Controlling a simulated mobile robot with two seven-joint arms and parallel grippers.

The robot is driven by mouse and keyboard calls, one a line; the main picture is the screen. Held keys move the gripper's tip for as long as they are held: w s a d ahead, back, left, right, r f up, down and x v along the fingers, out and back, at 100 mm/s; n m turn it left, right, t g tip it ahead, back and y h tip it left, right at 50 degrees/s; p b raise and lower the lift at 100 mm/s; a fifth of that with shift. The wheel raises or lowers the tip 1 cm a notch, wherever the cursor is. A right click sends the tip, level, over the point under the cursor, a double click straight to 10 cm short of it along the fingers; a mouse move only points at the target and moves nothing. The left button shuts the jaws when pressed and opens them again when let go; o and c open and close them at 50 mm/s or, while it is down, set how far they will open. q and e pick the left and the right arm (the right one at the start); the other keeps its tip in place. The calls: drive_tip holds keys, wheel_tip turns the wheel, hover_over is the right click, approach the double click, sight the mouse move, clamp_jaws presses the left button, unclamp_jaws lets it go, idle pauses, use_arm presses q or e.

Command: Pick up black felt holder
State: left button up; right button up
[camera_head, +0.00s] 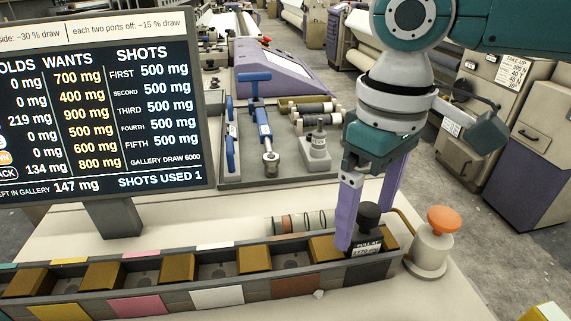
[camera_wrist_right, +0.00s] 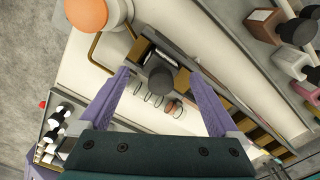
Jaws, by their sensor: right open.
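The black felt holder (camera_head: 366,243) has a round black knob and a dark body with a white-lettered label. It stands upright at the right end of the long slotted rack (camera_head: 217,297). My right gripper (camera_head: 368,215) has purple fingers, pointing down, one on each side of the holder. It is open, and part of the holder is hidden behind the near finger. In the right wrist view the holder's knob (camera_wrist_right: 160,81) shows between the spread fingers (camera_wrist_right: 161,88), with visible gaps to both. My left gripper is in neither view.
An orange-topped button (camera_head: 442,220) on a pale base stands just right of the rack, with a brass rod (camera_head: 407,221) beside it. Several thin rings (camera_head: 298,221) lie behind the rack. A display screen (camera_head: 100,105) stands at left, and a tool tray (camera_head: 230,178) lies behind.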

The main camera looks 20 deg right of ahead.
sight(363, 234)
wheel_tip(363, 234, down, 2)
drive_tip(key=shift+f, duration=0.25)
drive_tip(key=c, duration=1.5)
